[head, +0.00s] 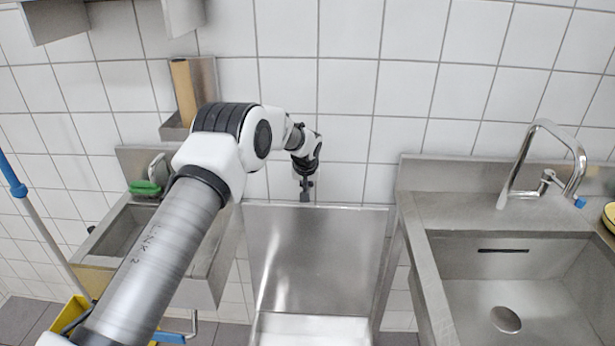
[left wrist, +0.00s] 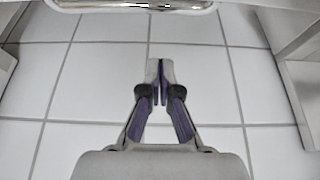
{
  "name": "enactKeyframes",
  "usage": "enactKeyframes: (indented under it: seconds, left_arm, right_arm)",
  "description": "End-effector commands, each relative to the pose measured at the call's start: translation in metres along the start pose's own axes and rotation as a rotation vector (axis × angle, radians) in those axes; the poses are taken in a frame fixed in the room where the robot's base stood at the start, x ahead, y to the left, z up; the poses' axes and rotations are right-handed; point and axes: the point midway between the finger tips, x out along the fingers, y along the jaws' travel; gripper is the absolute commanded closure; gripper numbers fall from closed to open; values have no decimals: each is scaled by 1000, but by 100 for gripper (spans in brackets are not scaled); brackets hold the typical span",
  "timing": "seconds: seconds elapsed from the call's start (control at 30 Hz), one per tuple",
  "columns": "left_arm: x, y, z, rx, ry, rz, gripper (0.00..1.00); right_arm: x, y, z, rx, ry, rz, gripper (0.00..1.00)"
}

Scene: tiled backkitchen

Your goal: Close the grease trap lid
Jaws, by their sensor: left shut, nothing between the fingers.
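The grease trap lid (head: 315,255) looks like a flat steel panel standing raised between the two sinks, its top edge near the tiled wall. The pale trap body (head: 312,330) shows below it, cut off by the bottom of the head view. My left gripper (head: 306,197) is shut and empty, pointing down at the lid's top edge. I cannot tell whether it touches the lid. In the left wrist view my left gripper (left wrist: 160,85) has its fingers together in front of white tiles. A shiny metal edge (left wrist: 130,6) crosses the top there. My right gripper is not in view.
A steel sink with a tap (head: 500,240) stands close on the right. A small basin (head: 120,230) with a green item (head: 145,188) stands on the left. A blue-and-grey pole (head: 40,220) and a yellow bucket (head: 75,312) are at the far left.

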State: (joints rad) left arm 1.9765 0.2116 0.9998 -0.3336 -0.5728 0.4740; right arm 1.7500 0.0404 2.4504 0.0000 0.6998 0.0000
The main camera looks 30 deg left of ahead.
Motion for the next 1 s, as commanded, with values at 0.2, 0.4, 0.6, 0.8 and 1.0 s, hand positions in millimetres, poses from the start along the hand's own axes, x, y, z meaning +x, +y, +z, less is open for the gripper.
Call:
enactKeyframes:
  seconds: [0.2, 0.4, 0.6, 0.8, 1.0]
  left_arm:
    - [31, 0, 1, 1, 0, 0, 100]
    - [20, 0, 25, 3, -2, -1, 100]
    - [18, 0, 38, 1, -1, 0, 100]
    - [19, 0, 38, 0, 0, 1, 100]
    - [20, 0, 38, 1, 5, 1, 100]
  right_arm:
    - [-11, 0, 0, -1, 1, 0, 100]
    - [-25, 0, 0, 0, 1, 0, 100]
    - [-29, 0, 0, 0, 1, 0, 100]
    - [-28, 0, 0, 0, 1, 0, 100]
    - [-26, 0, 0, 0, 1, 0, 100]
